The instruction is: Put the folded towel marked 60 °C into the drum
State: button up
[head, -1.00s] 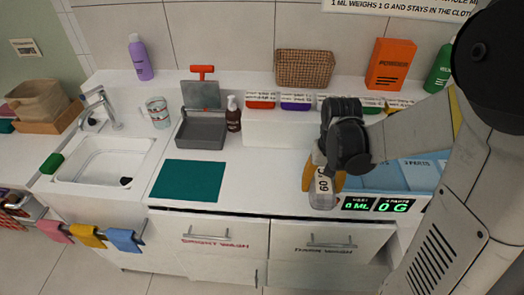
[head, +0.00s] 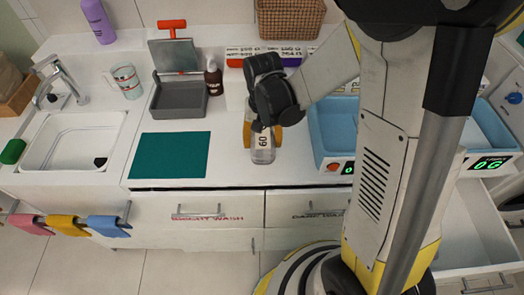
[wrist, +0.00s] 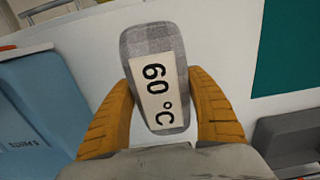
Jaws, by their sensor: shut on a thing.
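My gripper (head: 262,138) is shut on the grey folded towel (head: 263,157) with a white label reading 60 °C. It holds the towel over the front part of the white counter, between a teal mat and a blue tray. In the wrist view the towel (wrist: 150,45) is between the two orange fingers of the gripper (wrist: 160,105), its label facing the camera. No drum is visible in either view.
The teal mat (head: 170,155) lies left of the towel, with a grey bin (head: 180,102) behind it. The blue scale tray (head: 335,125) is close on the right. An open drawer (head: 478,238) juts out at lower right. Colourful towels hang at lower left.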

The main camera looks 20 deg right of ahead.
jog(key=shift+a+f+b, duration=0.1)
jog(key=shift+f+b, duration=0.8)
jog(key=shift+f, duration=1.15)
jog(key=shift+f, duration=0.1)
jog(key=o, duration=1.2)
